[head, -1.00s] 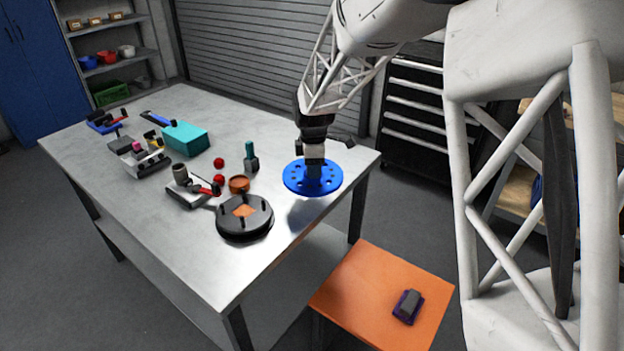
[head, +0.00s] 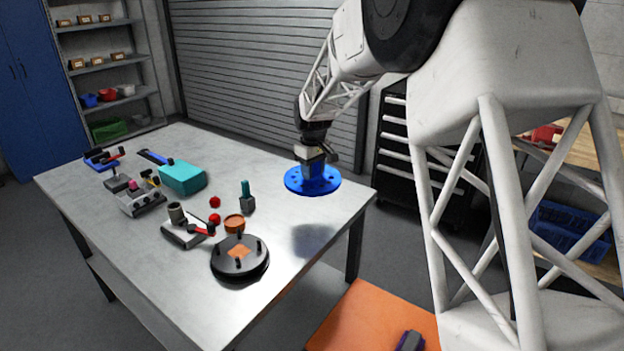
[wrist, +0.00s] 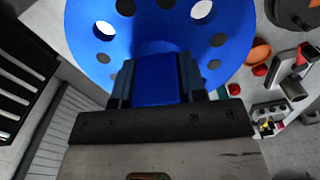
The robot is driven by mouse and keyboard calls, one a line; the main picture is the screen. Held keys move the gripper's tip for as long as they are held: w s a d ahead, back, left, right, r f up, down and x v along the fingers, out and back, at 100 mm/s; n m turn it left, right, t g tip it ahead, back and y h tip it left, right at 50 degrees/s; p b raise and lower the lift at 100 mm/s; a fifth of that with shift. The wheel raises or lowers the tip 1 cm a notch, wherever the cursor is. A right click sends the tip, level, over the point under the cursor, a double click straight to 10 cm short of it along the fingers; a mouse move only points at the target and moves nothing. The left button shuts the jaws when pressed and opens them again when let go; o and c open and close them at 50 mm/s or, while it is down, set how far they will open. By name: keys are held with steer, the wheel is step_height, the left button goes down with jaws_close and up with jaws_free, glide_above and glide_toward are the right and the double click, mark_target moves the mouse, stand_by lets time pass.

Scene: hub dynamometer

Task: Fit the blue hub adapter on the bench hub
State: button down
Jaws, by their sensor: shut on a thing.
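The blue hub adapter (head: 297,183) is a flat disc with a ring of holes and a raised middle part. My gripper (head: 312,166) is shut on that middle part and holds the disc above the right end of the table. In the wrist view the jaws (wrist: 158,82) grip the blue block of the adapter (wrist: 97,50). The bench hub (head: 240,271) is a black round base with several upright studs and an orange centre. It stands near the table's front edge, left of and nearer than the adapter. At the wrist view's top right corner it is cut off (wrist: 292,12).
Close behind the hub are an orange-brown ring (head: 234,223), red balls (head: 215,202), a teal-handled tool (head: 247,198) and a clamp-like fixture (head: 187,233). A teal box (head: 183,178) lies farther back. The metal table (head: 300,262) is bare right of the hub.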

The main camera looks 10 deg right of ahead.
steer(key=shift+w+r+m, duration=0.55)
steer(key=shift+w+m, duration=0.05)
steer(key=shift+w, duration=0.05)
steer(key=shift+w+a+r+m, duration=0.3)
steer(key=shift+w+a, duration=0.05)
steer(key=shift+a, duration=0.1)
steer(key=shift+a+r, duration=0.2)
steer(key=shift+a, duration=0.5)
steer(key=s+a+f+n, duration=0.3)
steer(key=s+a+n, duration=1.3)
steer(key=a+n, duration=0.5)
steer(key=shift+s+n, duration=0.4)
steer(key=shift+n, duration=0.1)
steer(key=shift+f, duration=0.2)
steer(key=shift+f, duration=2.8)
